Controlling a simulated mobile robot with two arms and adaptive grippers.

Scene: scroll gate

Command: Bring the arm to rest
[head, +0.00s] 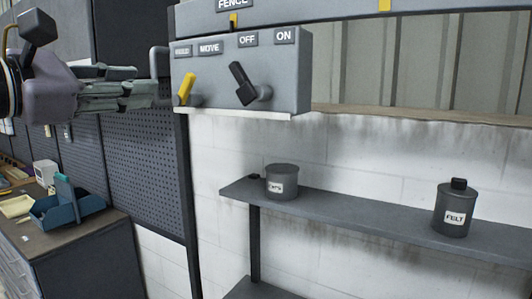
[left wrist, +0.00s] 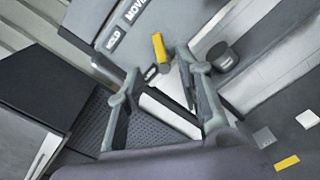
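My left gripper (head: 140,88) points right in the head view, with its fingertips close to the left side of a grey control box (head: 290,75). In the left wrist view its two fingers (left wrist: 160,63) stand apart with nothing held between them. The box has a yellow lever (head: 187,88) under the MOVE-side labels and a black lever (head: 243,84) under OFF and ON, tilted toward the OFF side. In the left wrist view the yellow lever (left wrist: 160,47) shows beyond the fingertips, apart from them. My right gripper is not in view.
A grey shelf (head: 350,215) below the box holds a lidded can (head: 282,181) and a FELT can (head: 454,210). A dark perforated panel (head: 145,165) stands behind my arm. A workbench with a blue bin (head: 70,208) is at lower left. Open space lies before the shelf.

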